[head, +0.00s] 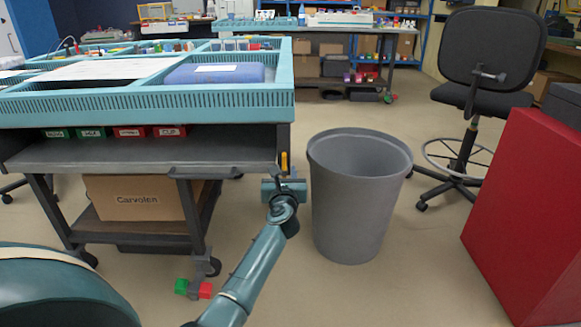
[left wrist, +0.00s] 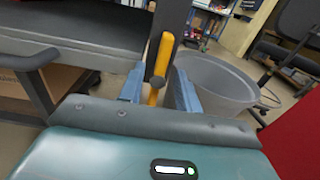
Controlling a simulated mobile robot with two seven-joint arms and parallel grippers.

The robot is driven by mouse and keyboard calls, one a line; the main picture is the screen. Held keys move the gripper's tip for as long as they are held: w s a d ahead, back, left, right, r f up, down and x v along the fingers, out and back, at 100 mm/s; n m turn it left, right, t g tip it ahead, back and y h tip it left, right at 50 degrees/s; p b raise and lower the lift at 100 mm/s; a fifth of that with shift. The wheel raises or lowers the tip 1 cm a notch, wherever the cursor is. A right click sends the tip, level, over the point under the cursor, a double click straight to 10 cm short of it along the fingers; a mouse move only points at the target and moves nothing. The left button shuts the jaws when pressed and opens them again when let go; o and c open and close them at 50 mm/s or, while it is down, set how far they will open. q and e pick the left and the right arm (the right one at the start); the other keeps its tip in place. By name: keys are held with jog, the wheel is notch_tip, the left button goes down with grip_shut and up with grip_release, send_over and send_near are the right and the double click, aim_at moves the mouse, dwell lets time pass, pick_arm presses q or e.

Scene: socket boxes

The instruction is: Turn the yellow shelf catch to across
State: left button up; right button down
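My left gripper (head: 284,186) is just below and in front of the catch. In the left wrist view its two blue fingers (left wrist: 157,90) are apart, one on each side of the catch's lower end, with gaps visible. Contact cannot be made out. My right gripper is not in view.
A grey bin (head: 358,200) stands close to the right of my left gripper. The workbench (head: 150,100) has a dark shelf (head: 140,150) with several small boxes, and a cardboard box (head: 140,198) below. A red cabinet (head: 530,215) and a black chair (head: 480,70) are at right.

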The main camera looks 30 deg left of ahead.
pick_arm(q)
jog(key=shift+w+a, duration=0.15)
jog(key=shift+w, duration=0.05)
jog(key=shift+c, duration=0.4)
grip_shut()
